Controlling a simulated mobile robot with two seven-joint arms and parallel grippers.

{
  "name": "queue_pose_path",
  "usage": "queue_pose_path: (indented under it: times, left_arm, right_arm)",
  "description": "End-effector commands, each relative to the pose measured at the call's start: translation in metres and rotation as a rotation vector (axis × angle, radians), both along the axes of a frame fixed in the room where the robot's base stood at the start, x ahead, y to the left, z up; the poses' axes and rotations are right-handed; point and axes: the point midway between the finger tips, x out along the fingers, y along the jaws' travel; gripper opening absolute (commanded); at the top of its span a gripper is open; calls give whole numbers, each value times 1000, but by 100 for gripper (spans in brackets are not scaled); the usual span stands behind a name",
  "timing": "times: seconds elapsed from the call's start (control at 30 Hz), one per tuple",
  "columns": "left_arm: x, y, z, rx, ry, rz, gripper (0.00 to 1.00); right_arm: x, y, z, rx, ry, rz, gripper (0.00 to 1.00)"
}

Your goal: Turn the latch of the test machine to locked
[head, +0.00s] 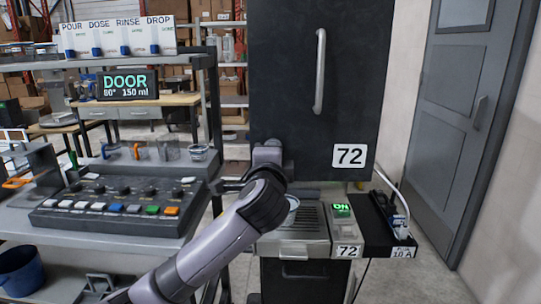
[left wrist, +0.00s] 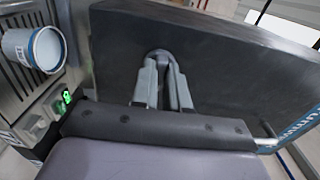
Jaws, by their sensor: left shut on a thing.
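The test machine is a dark cabinet with a tall black door (head: 340,90), a silver handle (head: 320,70) and a 72 label. My left gripper (left wrist: 162,60) is shut at the dark door face, on what appears to be the latch. The latch is almost wholly hidden between the fingertips, so I cannot tell its angle. In the head view my left wrist covers the door's lower left corner and hides the fingertips. The green ON display (head: 341,210) is lit; it also shows in the left wrist view (left wrist: 67,97). My right gripper is not in view.
A white cup with a blue band (left wrist: 47,48) stands on the machine's drip tray (head: 310,218). A button console (head: 115,200) lies left of my arm, with small cups behind it. A black shelf with a power strip (head: 398,228) is at right. A DOOR display (head: 127,85) stands behind.

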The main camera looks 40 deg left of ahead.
Motion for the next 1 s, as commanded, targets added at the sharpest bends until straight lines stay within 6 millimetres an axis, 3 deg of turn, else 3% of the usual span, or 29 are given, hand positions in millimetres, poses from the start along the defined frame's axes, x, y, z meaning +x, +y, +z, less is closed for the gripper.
queue_pose_path:
  times: [0.27, 0.3, 0.37, 0.73, 1.0]
  left_arm:
    - [0, 0, -1, -6, 0, 0, 0]
    - [0, 0, -1, -6, 1, 0, 24]
    - [0, 0, -1, -5, 0, 0, 39]
    - [-3, -3, -1, -3, -1, -2, 39]
    - [-34, -22, -2, -4, -1, -4, 39]
  right_arm:
    - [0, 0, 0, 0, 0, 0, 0]
    - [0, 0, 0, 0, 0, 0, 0]
    - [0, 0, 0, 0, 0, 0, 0]
    - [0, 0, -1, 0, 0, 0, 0]
    - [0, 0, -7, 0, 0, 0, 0]
